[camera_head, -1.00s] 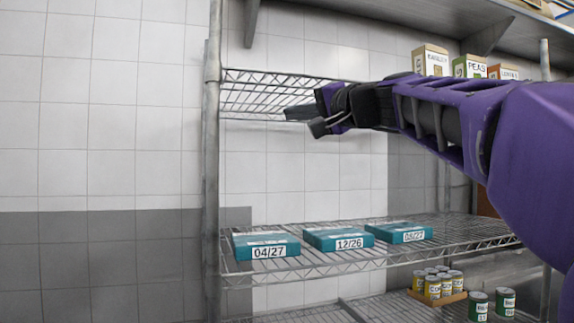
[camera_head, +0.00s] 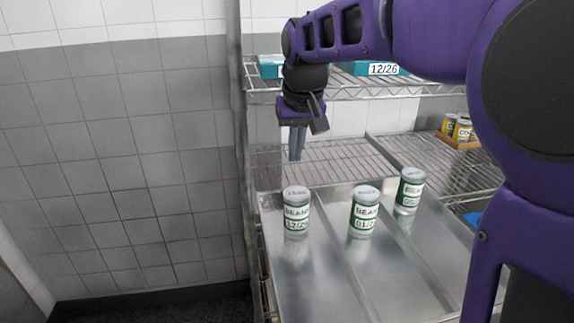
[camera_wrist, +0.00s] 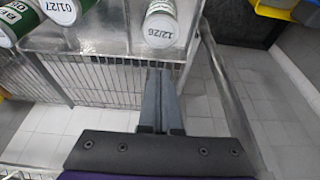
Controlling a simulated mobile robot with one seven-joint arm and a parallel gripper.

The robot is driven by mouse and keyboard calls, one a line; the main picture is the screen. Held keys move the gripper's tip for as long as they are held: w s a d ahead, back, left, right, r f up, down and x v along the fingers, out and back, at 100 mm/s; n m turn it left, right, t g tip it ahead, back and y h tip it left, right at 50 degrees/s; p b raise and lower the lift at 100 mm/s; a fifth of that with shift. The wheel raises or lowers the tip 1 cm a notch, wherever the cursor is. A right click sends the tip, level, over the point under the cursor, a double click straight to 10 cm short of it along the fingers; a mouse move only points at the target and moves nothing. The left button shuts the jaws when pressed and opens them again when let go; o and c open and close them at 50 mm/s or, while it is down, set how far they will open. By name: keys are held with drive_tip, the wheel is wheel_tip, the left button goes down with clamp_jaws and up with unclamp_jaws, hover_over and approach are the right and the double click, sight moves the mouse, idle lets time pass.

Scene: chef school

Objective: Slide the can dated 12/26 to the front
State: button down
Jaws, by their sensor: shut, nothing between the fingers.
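The green-and-white beans can dated 12/26 (camera_head: 296,212) stands upright in the left lane of the metal divided tray (camera_head: 310,285). Its date label also shows at the top of the wrist view (camera_wrist: 161,30). My gripper (camera_head: 295,157) points down above and behind this can in the head view, apart from it. Its fingers (camera_wrist: 158,75) are shut and empty, just below the can in the wrist view. A can dated 01/27 (camera_head: 364,212) stands in the middle lane. A third beans can (camera_head: 409,192) stands farther right; its date is unclear.
The wire shelf above holds teal boxes, one also marked 12/26 (camera_head: 372,69). A rack post (camera_head: 240,140) stands close left of my gripper. Yellow cans (camera_head: 460,129) sit at the right. The front of the tray lanes is clear.

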sight(297, 199)
drive_tip(key=b+x, duration=0.1)
drive_tip(key=x, duration=0.8)
drive_tip(key=shift+f, duration=0.35)
